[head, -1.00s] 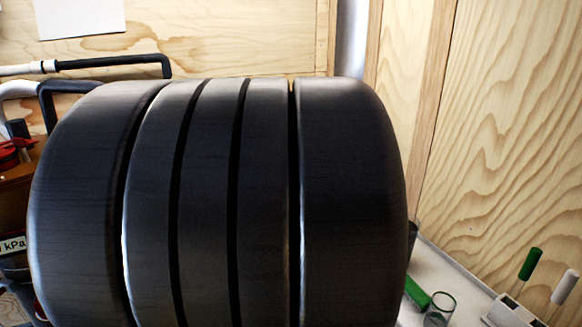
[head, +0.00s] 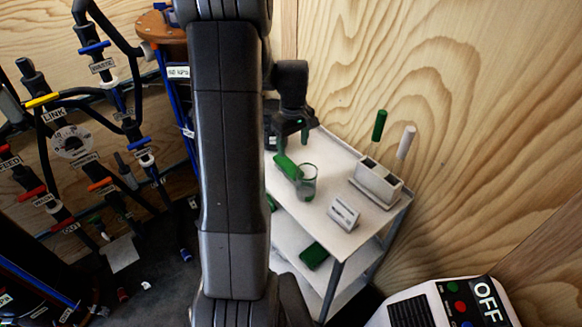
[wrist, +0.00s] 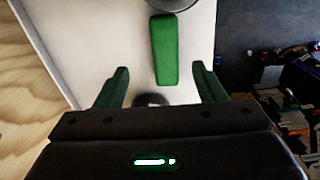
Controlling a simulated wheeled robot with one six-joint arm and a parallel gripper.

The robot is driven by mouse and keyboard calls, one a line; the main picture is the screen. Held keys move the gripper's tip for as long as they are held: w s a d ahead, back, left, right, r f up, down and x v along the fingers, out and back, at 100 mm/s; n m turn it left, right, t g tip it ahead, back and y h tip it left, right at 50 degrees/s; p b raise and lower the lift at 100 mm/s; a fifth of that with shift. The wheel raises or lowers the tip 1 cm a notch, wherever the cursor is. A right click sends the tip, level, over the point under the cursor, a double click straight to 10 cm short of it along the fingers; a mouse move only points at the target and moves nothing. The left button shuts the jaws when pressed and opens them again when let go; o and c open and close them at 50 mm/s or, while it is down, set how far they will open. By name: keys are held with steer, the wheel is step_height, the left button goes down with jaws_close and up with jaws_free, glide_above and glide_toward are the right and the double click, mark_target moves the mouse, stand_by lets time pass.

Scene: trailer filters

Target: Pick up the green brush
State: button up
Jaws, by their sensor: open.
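A long green piece (head: 287,167), which looks like the green brush, lies on the white trolley top beside a clear glass (head: 307,182). It also shows in the wrist view (wrist: 165,50), lengthwise between my fingers and beyond their tips. My gripper (head: 293,140) is open above the back of the trolley top, with its green fingers (wrist: 160,70) spread and nothing between them held. Another green handle (head: 380,125) stands upright in a white holder (head: 378,183), so I cannot be sure which is the brush. My arm hides part of the trolley's left side.
A white handle (head: 406,142) stands in the same holder. A small white block (head: 344,212) sits near the trolley's front. A green item (head: 314,255) lies on the lower shelf. A wooden wall is close behind. A panel marked OFF (head: 487,290) is at lower right; labelled hoses are left.

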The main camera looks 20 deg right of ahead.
mark_target(292, 167)
step_height(292, 167, down, 5)
steer(key=shift+r, duration=0.15)
steer(key=shift+s+a+f+p, duration=0.15)
steer(key=shift+f+p, duration=0.1)
steer(key=shift+f, duration=1.1)
steer(key=shift+s+a+f+p, duration=0.15)
steer(key=shift+f+p, duration=0.1)
steer(key=shift+f, duration=1.1)
steer(key=shift+c, duration=0.2)
steer(key=c, duration=1.1)
